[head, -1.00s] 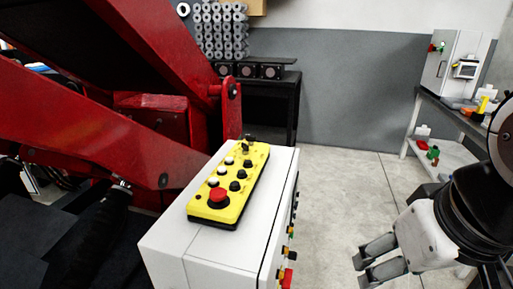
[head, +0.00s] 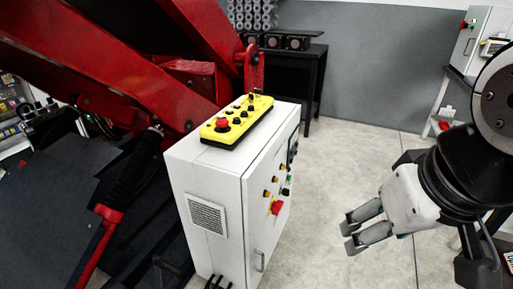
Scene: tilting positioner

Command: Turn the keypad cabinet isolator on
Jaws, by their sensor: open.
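A white floor cabinet (head: 207,170) stands in the middle, with a yellow button box (head: 240,122) on top. Its right-facing door carries several small buttons and a larger red switch (head: 277,207); the switch's position is too small to read. A second, pale cabinet (head: 478,38) with a screen or keypad stands at the far right edge, partly cut off, with a small red knob (head: 463,25) on it. I cannot tell which of the two is the keypad cabinet. My gripper (head: 347,232) is open and empty, to the right of the floor cabinet's door and apart from it.
The red positioner frame (head: 95,75) fills the left. A black bench (head: 312,75) stands behind against the grey wall. A workbench (head: 459,88) is at far right. Bare floor (head: 335,165) lies between the floor cabinet and my arm.

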